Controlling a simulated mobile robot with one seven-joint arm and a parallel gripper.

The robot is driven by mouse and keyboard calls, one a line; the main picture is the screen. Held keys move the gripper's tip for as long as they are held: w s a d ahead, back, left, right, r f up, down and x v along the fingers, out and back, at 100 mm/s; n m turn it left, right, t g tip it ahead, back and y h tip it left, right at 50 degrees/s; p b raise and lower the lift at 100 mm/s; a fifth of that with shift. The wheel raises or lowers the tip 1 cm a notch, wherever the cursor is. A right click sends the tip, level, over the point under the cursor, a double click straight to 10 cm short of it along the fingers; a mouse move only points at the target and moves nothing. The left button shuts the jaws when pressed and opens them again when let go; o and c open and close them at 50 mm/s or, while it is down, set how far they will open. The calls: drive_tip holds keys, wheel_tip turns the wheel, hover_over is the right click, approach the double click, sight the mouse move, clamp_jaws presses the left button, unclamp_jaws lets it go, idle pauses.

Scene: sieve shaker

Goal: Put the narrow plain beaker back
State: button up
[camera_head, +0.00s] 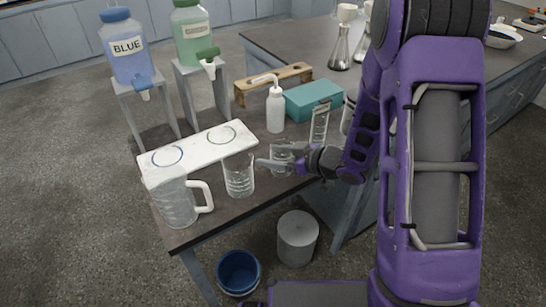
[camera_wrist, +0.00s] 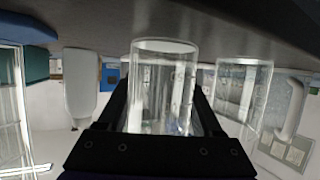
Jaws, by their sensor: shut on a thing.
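My gripper (camera_head: 284,163) is shut on a narrow clear beaker (camera_head: 282,148), at the right of the bench's front part. In the wrist view, which is upside down, the two dark fingers of my gripper (camera_wrist: 165,92) flank this beaker (camera_wrist: 165,62). No clear markings can be made out on it. Whether its base touches the bench top is not clear. A wider clear beaker with faint markings (camera_head: 239,178) stands just left of my gripper; a clear beaker also shows right of the held one in the wrist view (camera_wrist: 243,88).
A clear pitcher (camera_head: 175,203) stands at the front left corner. A white board with two rings (camera_head: 193,150) lies behind it. A wash bottle (camera_head: 275,112), teal box (camera_head: 312,98) and clear upright vessel (camera_head: 319,127) stand behind my gripper. Blue (camera_head: 128,50) and green (camera_head: 190,30) dispensers stand on supports.

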drive_tip(key=o, duration=1.5)
drive_tip(key=shift+f, duration=0.1)
drive_tip(key=shift+c, duration=0.2)
drive_tip(key=shift+r, duration=0.2)
drive_tip(key=shift+s+d+r, duration=0.1)
drive_tip(key=shift+d+r, duration=0.05)
drive_tip(key=shift+d, duration=0.15)
drive_tip(key=p+v, duration=0.2)
drive_tip(key=v, duration=0.9)
drive_tip(key=shift+s, duration=0.2)
drive_tip(key=shift+d, duration=0.1)
